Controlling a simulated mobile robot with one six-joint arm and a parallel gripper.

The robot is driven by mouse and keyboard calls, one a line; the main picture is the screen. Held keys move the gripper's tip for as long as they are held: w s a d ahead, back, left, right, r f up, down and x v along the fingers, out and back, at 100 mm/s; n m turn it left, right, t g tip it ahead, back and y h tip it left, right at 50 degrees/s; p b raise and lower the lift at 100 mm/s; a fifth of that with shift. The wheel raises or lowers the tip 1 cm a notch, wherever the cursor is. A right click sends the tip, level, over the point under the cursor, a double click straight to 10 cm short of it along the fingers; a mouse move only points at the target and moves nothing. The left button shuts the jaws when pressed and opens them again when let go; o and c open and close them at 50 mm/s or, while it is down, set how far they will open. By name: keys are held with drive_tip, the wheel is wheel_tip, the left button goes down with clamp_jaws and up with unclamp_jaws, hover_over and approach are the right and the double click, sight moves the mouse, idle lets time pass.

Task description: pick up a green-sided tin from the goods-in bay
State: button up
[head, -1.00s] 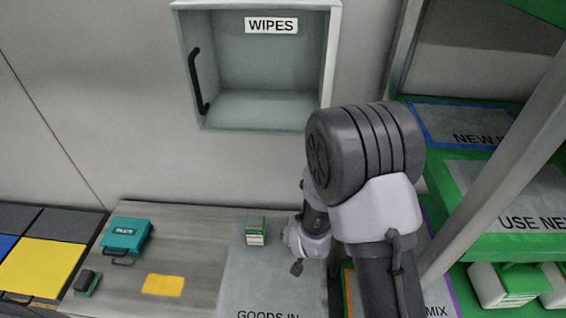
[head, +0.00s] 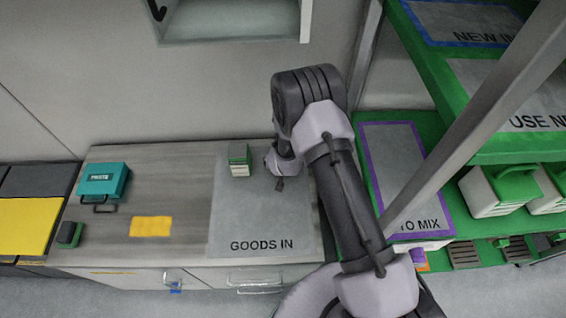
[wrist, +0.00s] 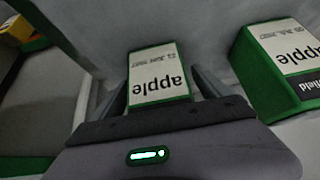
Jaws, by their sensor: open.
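In the wrist view, a green-sided tin (wrist: 158,75) with a white label reading "apple" stands between the two fingers of my gripper (wrist: 156,85). The fingers are apart, one on each side of it, and do not visibly grip it. A second green-sided "apple" tin (wrist: 282,65) stands to the right, outside the fingers. In the head view, a green-sided tin (head: 239,160) stands on the grey goods-in bay (head: 235,215). My wrist is just right of that tin; my fingers cannot be made out there, and the arm hides part of the bay.
A teal case (head: 103,180), a yellow patch (head: 151,226) and a small dark-and-green object (head: 69,234) are left on the bench. A green rack (head: 440,160) with a slanting grey post (head: 470,125) stands close on the right. The front of the bay is clear.

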drive_tip(key=shift+w, duration=0.1)
drive_tip(key=shift+c, duration=0.5)
drive_tip(key=c, duration=1.8)
clamp_jaws()
drive_tip(key=shift+r, duration=0.1)
